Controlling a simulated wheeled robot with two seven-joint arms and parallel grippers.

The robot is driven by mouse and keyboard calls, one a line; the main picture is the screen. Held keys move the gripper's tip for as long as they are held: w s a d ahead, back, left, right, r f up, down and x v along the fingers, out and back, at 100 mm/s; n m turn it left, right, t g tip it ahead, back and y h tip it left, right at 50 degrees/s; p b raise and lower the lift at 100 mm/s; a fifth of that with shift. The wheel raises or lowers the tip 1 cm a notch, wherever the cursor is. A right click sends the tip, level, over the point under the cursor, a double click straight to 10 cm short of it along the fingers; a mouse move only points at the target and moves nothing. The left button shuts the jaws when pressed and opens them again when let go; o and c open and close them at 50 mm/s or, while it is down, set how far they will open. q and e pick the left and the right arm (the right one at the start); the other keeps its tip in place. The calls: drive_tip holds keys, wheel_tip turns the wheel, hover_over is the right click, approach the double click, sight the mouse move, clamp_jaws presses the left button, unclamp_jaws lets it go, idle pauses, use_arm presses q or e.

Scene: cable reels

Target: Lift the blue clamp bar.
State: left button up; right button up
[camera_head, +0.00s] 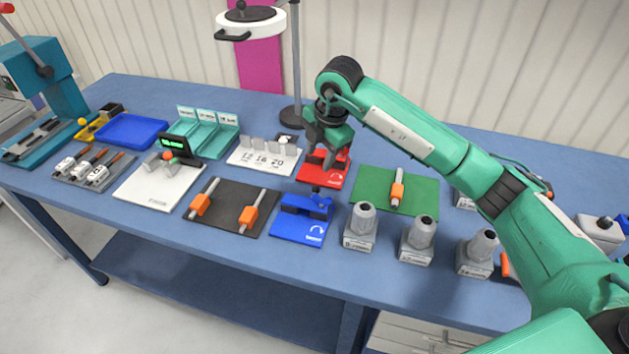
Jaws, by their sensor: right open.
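The blue clamp (290,228) stands near the front middle of the blue table. Its bar (306,203) lies across its upper part, with a small dark knob on top; whether the bar is raised at all is too small to tell. My right gripper (324,160) is open and points down over the red clamp (335,176), behind the blue clamp and apart from it. The gripper hides part of the red clamp, and I cannot tell whether they touch. My left gripper is out of view.
A dark mat (228,220) with orange-handled tools lies left of the blue clamp. Several grey cones on blocks stand to its right, the nearest (361,226) close by. A green mat (375,193) lies behind these. A lamp post (296,70) rises behind my gripper.

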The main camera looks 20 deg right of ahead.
sight(316, 188)
drive_tip(key=shift+h, duration=0.3)
drive_tip(key=f+p, duration=0.1)
drive_tip(key=f, duration=0.3)
drive_tip(key=w+f+p, duration=0.1)
drive_tip(key=f, duration=0.3)
drive_tip(key=w+f+p, duration=0.1)
drive_tip(key=f, duration=0.3)
drive_tip(key=shift+w+p, duration=0.25)
drive_tip(key=shift+p, duration=0.1)
drive_tip(key=shift+w+f, duration=0.1)
drive_tip(key=shift+f, duration=0.5)
clamp_jaws()
